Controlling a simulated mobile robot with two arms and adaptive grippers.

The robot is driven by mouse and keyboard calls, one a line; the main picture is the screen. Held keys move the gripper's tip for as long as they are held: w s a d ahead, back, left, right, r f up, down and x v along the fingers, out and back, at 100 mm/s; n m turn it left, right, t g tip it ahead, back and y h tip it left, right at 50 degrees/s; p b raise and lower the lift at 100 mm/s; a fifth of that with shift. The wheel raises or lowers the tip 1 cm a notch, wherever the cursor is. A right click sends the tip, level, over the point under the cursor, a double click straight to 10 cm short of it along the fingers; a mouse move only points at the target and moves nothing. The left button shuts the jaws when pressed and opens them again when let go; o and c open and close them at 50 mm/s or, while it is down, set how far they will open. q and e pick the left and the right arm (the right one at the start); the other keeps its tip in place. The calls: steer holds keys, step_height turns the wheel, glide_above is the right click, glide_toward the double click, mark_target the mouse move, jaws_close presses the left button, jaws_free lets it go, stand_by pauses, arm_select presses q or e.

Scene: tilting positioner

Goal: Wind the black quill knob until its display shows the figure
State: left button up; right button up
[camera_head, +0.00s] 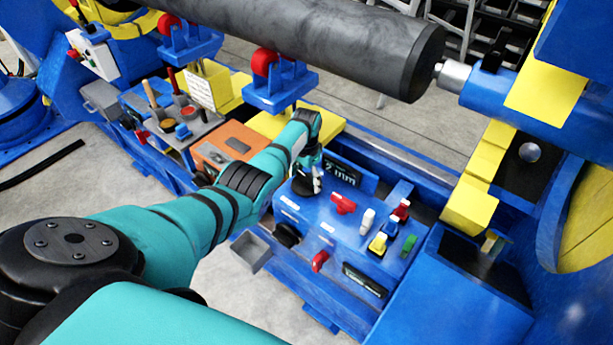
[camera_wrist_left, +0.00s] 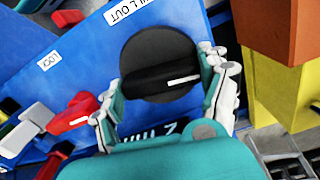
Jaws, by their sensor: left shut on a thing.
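The black quill knob (camera_head: 303,187) sits on the sloping blue panel (camera_head: 330,225). In the left wrist view the round knob (camera_wrist_left: 158,50) has a raised grip bar with a white pointer line aimed right. My left gripper (camera_head: 314,178) is shut on the knob, one finger on each side of it; the fingers also show in the left wrist view (camera_wrist_left: 156,76). The display (camera_head: 342,172) behind the gripper reads "2 mm", its left end partly hidden by the gripper. In the left wrist view the display (camera_wrist_left: 150,133) is mostly covered. My right gripper is out of view.
A red lever (camera_head: 342,203) by the "LOCK" label stands close to the knob. White, yellow, red and green controls (camera_head: 380,243) are right of it. Another black knob (camera_head: 287,234) is at the front. A thick grey shaft (camera_head: 320,40) hangs above and behind.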

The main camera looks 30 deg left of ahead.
arm_select(q)
steer(key=shift+w+m, duration=0.1)
steer(key=shift+m, duration=0.8)
steer(key=o, duration=1.1)
steer(key=shift+o, duration=0.2)
steer(key=shift+r, duration=0.1)
step_height(320, 180, up, 12)
